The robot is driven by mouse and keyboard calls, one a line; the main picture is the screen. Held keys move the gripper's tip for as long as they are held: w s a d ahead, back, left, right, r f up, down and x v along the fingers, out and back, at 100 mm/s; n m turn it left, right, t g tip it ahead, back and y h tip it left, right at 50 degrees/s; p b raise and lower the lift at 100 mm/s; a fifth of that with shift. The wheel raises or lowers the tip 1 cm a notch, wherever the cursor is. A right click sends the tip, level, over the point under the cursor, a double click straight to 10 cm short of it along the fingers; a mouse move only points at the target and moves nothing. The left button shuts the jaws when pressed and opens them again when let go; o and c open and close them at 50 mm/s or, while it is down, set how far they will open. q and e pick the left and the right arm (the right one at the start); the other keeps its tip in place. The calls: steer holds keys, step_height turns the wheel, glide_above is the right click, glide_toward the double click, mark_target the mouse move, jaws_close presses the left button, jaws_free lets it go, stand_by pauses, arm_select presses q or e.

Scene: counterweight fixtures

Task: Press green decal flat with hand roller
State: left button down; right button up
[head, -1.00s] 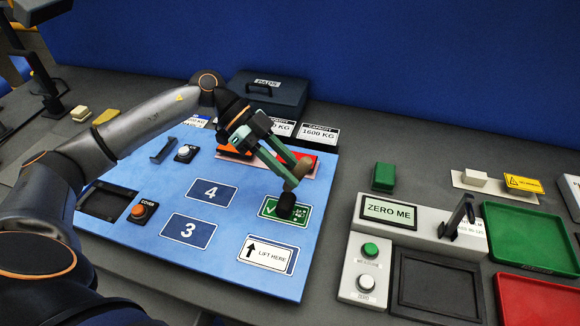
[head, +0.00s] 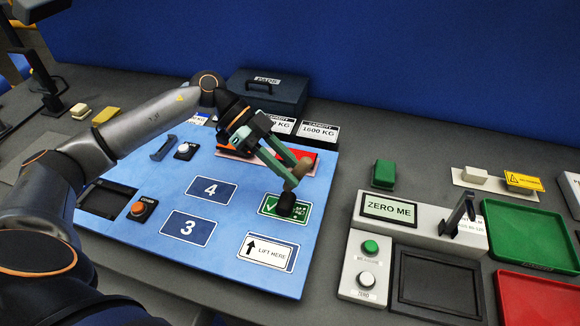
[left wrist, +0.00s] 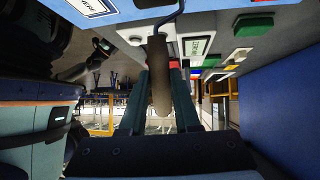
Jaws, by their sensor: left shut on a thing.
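My left gripper (head: 294,179) reaches over the blue panel from the left and is shut on the brown handle of the hand roller. In the left wrist view this handle (left wrist: 158,75) sits between the two teal fingers of the gripper (left wrist: 160,105). The black roller head (head: 288,203) is over the green decal (head: 270,208) and appears to touch it. The decal shows a white check mark and white text. The roller covers its middle part. My right gripper is not in view.
A white scale unit (head: 420,232) stands to the right, with green (head: 530,230) and red trays (head: 540,298) beyond.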

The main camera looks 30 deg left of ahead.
mark_target(308, 170)
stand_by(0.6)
arm_select(q)
steer(key=shift+r, duration=0.45)
steer(key=shift+d, duration=0.15)
steer(key=shift+w+d, duration=0.15)
steer(key=shift+d, duration=0.5)
steer(key=shift+w+d, duration=0.15)
steer(key=shift+d, duration=0.45)
steer(key=shift+w+d, duration=0.1)
steer(key=shift+d, duration=0.2)
steer(key=shift+f, duration=0.6)
stand_by(0.5)
steer(key=shift+r, duration=3.6)
